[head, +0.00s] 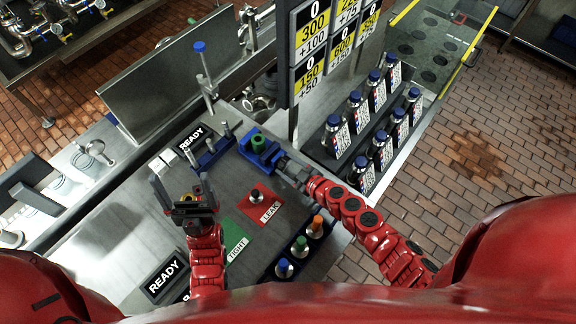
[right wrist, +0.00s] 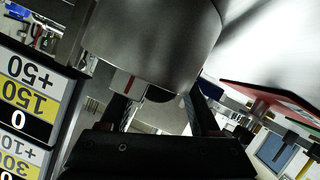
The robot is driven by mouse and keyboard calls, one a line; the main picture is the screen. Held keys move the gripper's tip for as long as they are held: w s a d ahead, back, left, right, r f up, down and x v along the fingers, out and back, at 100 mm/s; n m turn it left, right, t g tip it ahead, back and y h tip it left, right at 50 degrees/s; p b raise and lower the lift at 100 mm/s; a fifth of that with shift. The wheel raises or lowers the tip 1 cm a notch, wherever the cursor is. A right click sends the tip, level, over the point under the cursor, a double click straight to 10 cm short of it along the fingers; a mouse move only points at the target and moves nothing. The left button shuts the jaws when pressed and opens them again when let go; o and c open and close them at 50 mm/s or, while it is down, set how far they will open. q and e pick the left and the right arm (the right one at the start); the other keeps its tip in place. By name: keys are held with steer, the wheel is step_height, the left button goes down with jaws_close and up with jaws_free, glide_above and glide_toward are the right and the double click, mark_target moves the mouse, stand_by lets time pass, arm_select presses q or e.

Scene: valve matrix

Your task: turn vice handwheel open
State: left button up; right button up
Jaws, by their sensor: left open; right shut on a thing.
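The blue vice (head: 255,148) sits on the steel worktop in the head view, with a green round part (head: 263,147) in it. My right gripper (head: 284,164) is at the vice's right side, shut on its grey handwheel (right wrist: 155,45). In the right wrist view the handwheel looks like a large grey cylinder in front of the fingers; its contact with them is partly hidden. In the head view the handwheel is mostly covered by the gripper. My left gripper (head: 180,187) is open and empty above the worktop, left of the vice.
A red LEAK mat (head: 262,219) and a green TIGHT mat (head: 233,243) lie before the vice. A tray with several capped parts (head: 300,246) is at the front right. Racks of blue-capped bottles (head: 357,110) stand right. A sign board (head: 312,45) rises behind.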

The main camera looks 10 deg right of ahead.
stand_by(0.5)
steer(key=o, duration=1.4)
steer(key=shift+s+d, duration=0.2)
steer(key=b+v, duration=0.2)
steer(key=v, duration=0.6)
steer(key=shift+s+d, duration=0.15)
steer(key=shift+s, duration=0.15)
steer(key=shift+r+p+v, duration=0.1)
steer(key=shift+p+v, duration=0.1)
steer(key=shift+v, duration=1.85)
steer(key=shift+r+p+v, duration=0.15)
steer(key=shift+p+v, duration=0.05)
steer(key=shift+v, duration=1.9)
